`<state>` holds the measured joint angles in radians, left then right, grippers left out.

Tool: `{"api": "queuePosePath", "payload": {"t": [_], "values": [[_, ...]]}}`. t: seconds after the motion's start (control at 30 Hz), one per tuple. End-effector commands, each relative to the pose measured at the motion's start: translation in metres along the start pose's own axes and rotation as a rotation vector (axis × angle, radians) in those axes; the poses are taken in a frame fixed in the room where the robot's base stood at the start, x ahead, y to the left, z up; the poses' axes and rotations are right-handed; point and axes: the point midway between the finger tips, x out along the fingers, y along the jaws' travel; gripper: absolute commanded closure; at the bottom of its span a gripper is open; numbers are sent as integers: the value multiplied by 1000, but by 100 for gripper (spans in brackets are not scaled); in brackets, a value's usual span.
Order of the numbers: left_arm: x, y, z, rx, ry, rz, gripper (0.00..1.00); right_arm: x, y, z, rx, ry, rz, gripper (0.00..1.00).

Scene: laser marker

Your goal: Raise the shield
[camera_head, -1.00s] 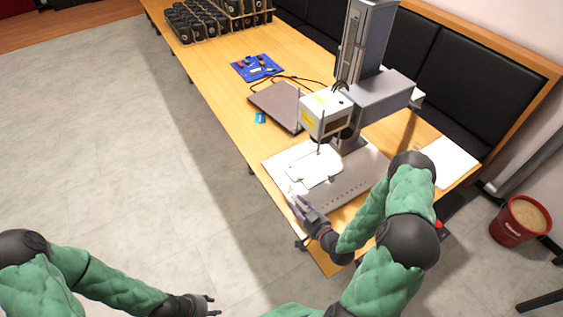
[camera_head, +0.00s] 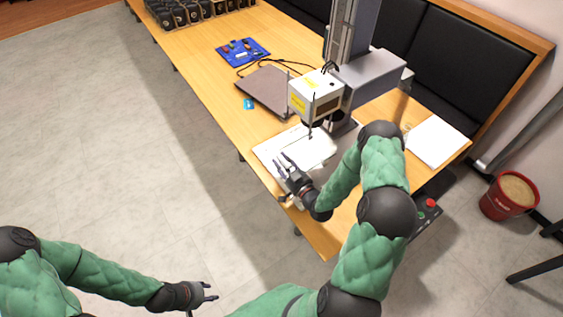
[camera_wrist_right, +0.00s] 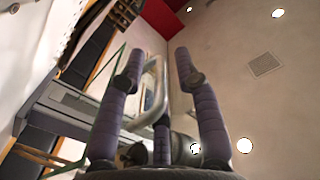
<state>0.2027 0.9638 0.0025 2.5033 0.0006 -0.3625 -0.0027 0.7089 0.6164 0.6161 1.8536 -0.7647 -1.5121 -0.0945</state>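The laser marker (camera_head: 317,95) stands on the table with its white head over the white base plate (camera_head: 270,150). I cannot make out the shield clearly in the head view. In the right wrist view a clear panel with a greenish edge (camera_wrist_right: 106,92) shows, with a curved metal bar (camera_wrist_right: 158,88) beside it. My right gripper (camera_head: 284,162) is over the front of the plate; its fingers (camera_wrist_right: 157,62) are spread on either side of the bar, with gaps visible. My left gripper (camera_head: 211,292) is open and empty, over the floor.
White paper (camera_head: 436,141) and a control box with a red button (camera_head: 428,208) are to the right. A red bucket (camera_head: 508,200) stands on the floor.

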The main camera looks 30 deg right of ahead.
Motion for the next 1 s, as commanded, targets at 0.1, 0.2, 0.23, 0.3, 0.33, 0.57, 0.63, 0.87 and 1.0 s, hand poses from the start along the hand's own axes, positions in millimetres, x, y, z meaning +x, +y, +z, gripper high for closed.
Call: {"api": "queuePosePath", "payload": {"t": [0.1,0.2,0.23,0.3,0.33,0.57,0.63,0.87,1.0], "values": [[0,0,0,0,0,0,60,5,0,0,1,-1,-1,67],[0,0,0,0,0,0,60,6,0,0,1,-1,0,67],[0,0,0,0,0,0,60,6,0,0,1,-1,0,67],[0,0,0,0,0,0,60,6,0,0,1,-1,0,67],[0,0,0,0,0,0,60,6,0,0,1,-1,0,67],[0,0,0,0,0,0,60,6,0,0,1,-1,0,100],[0,0,0,0,0,0,60,6,0,0,1,-1,0,100],[-6,2,0,0,0,0,60,6,-2,-12,-1,0,0,100],[-22,8,1,0,0,0,60,6,-9,-43,-3,2,-1,100]]}}
